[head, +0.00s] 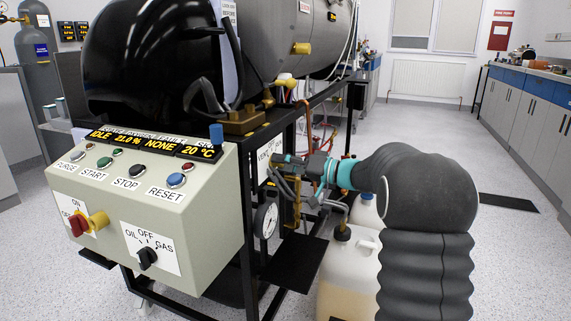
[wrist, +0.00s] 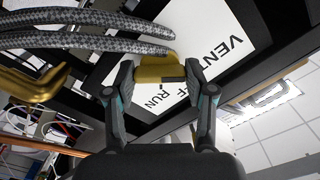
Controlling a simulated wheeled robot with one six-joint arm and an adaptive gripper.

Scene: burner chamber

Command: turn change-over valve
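The change-over valve's yellow brass handle (wrist: 160,68) shows in the wrist view, in front of a white label plate (wrist: 218,36) reading VENT, a partly hidden OFF, and RUN. My gripper (wrist: 160,74) has one finger on each side of the handle, and both fingertips look flush against it. The handle stands nearer RUN and OFF in the picture, but its exact setting is hidden. In the head view my gripper (head: 279,160) reaches the plate (head: 264,158) on the rig's frame, and my arm hides most of the valve.
Braided hoses (wrist: 85,40) and a brass pipe (wrist: 35,82) run close to my gripper's left in the wrist view. A pressure gauge (head: 265,221) sits below my gripper. The control panel (head: 150,225) is at left, and a plastic container (head: 345,270) stands below my arm.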

